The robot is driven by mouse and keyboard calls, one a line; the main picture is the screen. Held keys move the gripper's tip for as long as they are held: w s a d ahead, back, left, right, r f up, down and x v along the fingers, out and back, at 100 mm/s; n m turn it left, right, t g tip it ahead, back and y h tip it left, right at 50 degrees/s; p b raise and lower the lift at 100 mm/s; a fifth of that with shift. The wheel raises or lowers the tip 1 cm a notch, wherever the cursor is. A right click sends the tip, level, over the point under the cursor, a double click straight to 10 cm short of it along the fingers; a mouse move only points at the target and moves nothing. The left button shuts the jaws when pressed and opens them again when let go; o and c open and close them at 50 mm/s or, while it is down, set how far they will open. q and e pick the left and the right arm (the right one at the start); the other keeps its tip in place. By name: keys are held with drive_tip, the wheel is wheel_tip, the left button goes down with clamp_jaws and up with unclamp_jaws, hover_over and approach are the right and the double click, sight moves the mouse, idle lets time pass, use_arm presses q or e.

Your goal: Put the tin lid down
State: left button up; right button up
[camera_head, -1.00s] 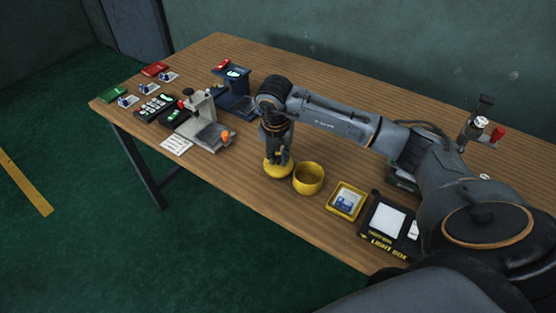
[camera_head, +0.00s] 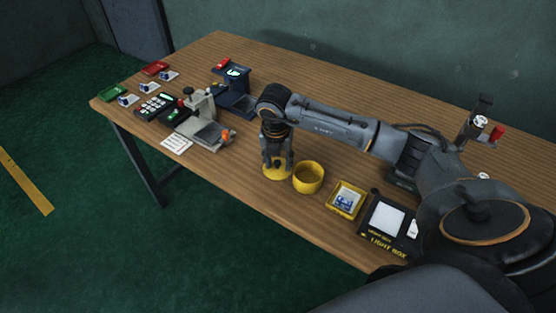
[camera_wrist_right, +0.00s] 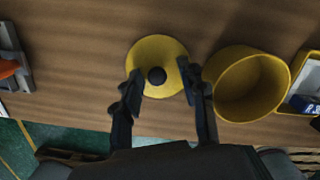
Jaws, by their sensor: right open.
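The yellow tin lid (camera_head: 276,173) lies flat on the wooden table. In the right wrist view the lid (camera_wrist_right: 158,52) shows as a round disc with a dark knob (camera_wrist_right: 156,76) at its middle. My right gripper (camera_head: 277,162) is just above the lid. In the right wrist view its fingers (camera_wrist_right: 160,82) are spread apart on either side of the knob, touching nothing that I can make out. The open yellow tin (camera_head: 309,177) stands upright right beside the lid; it also shows in the right wrist view (camera_wrist_right: 222,100). My left gripper is not in view.
A yellow tray (camera_head: 334,209) with a small blue-and-white item and a light box (camera_head: 366,233) lie to the right of the tin. A grey device (camera_head: 203,130) stands to the left. The table's front edge is close to the lid.

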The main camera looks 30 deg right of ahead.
sight(277, 173)
drive_tip(key=shift+a+r, duration=0.1)
drive_tip(key=shift+r, duration=0.45)
wheel_tip(277, 173, up, 11)
drive_tip(key=s+a+b, duration=0.1)
drive_tip(key=shift+s, duration=0.15)
drive_tip(key=shift+a+f, duration=0.1)
drive_tip(key=shift+f, duration=0.05)
